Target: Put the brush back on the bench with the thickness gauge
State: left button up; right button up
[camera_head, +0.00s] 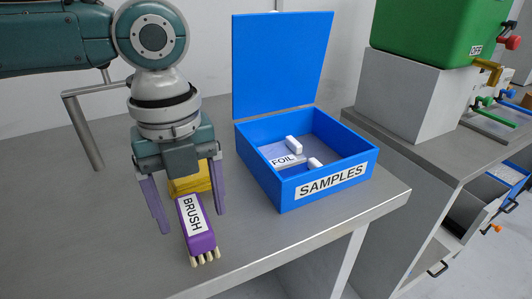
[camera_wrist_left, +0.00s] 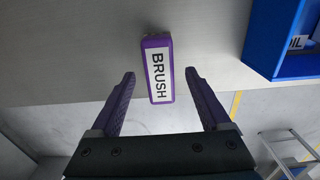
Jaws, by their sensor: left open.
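The purple brush (camera_head: 199,243) has a white BRUSH label and pale bristles pointing to the front edge of the grey bench (camera_head: 110,235). It is at the bench's front part, and it also shows in the left wrist view (camera_wrist_left: 149,75). My left gripper (camera_head: 193,221) is open, with one purple finger on each side of the brush in the picture and gaps to both. In the left wrist view the fingers (camera_wrist_left: 160,73) are also apart. A yellow block (camera_head: 190,183) is behind the brush, partly hidden by my gripper; I cannot tell whether it is the thickness gauge.
An open blue SAMPLES box (camera_head: 283,192) stands on the bench to the right, with white pieces and a FOIL label inside. Further right, a green machine (camera_head: 430,30) sits on a grey block.

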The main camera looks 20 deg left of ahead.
aim_at(193, 214)
pick_arm(q)
notch_tip(193, 214, up, 10)
jog(key=p, duration=0.1)
jog(key=s+d+f+n+t+h, duration=0.1)
jog(key=s+d+f+n+h, duration=0.1)
jog(key=s+d+f+n, duration=0.3)
jog(key=s+d+f+n+t+h, duration=0.1)
jog(key=s+d+f+n, duration=0.1)
jog(key=d+n, duration=0.35)
jog(key=s+a+f+n+t+y, duration=0.1)
jog(key=s+a+f+n+y, duration=0.1)
jog(key=s+a+n, duration=0.5)
jog(key=s+n, duration=0.2)
jog(key=n, duration=0.4)
jog(key=shift+a+f+n+t+y, duration=0.2)
jog(key=shift+n+t+y, duration=0.1)
jog(key=shift+n+y, duration=0.1)
